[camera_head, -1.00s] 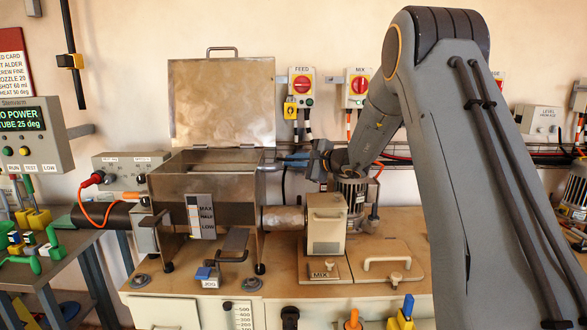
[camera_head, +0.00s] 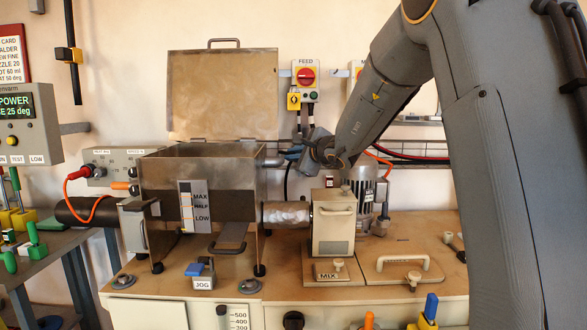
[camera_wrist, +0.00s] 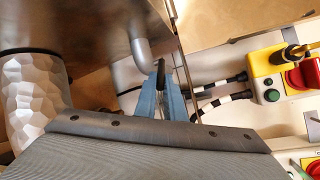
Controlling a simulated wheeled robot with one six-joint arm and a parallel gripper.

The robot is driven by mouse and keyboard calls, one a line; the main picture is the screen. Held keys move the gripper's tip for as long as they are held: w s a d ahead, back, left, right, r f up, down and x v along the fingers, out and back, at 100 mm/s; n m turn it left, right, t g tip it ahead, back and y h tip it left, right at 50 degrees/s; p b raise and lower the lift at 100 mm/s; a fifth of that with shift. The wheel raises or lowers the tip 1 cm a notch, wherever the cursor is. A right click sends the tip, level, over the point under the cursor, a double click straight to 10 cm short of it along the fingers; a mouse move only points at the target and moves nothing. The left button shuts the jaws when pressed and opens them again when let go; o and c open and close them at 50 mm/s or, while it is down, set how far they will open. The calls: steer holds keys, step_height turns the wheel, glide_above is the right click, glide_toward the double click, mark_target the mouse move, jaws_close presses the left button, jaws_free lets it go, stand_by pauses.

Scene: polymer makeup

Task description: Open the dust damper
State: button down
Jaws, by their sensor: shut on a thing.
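My gripper (camera_head: 290,152) is at the back right corner of the open metal hopper (camera_head: 250,180). In the wrist view its blue fingers (camera_wrist: 162,92) are closed around a thin dark handle (camera_wrist: 161,72), which appears to be the dust damper's lever. The handle lies just beside a grey bent pipe (camera_wrist: 141,52) that comes out of the hopper's side. The damper plate itself cannot be made out, and the handle is too small to see in the head view.
The raised hopper lid (camera_head: 222,95) stands behind. The FEED switch box (camera_head: 305,80) is on the wall above my gripper. A foil-wrapped tube (camera_head: 286,213) and the beige MIX housing (camera_head: 333,225) stand below it. Cables run along the wall to the right.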

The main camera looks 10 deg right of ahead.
steer(key=shift+s+a+m+t+h+b, duration=0.15)
steer(key=shift+a+m+h+b, duration=0.45)
steer(key=shift+b, duration=3.35)
steer(key=shift+s+a+m+t+h+b, duration=0.15)
steer(key=shift+m+h+b, duration=0.7)
steer(key=shift+b, duration=3.1)
steer(key=h+b, duration=0.1)
steer(key=b, duration=0.2)
steer(key=m+h+b, duration=0.1)
steer(key=b, duration=0.1)
steer(key=shift+s+a+f+b, duration=0.1)
steer(key=shift+a+f+b, duration=0.05)
steer(key=shift+a+b, duration=0.25)
steer(key=shift+s+a+m+h+b, duration=0.15)
steer(key=shift+m+h+b, duration=0.4)
steer(key=shift+b, duration=0.45)
steer(key=c, duration=1.9)
jaws_free()
steer(key=shift+s, duration=0.1)
steer(key=shift+c, duration=0.2)
steer(key=shift+o, duration=0.5)
steer(key=p+v, duration=0.1)
steer(key=v, duration=0.6)
steer(key=shift+s+p, duration=0.4)
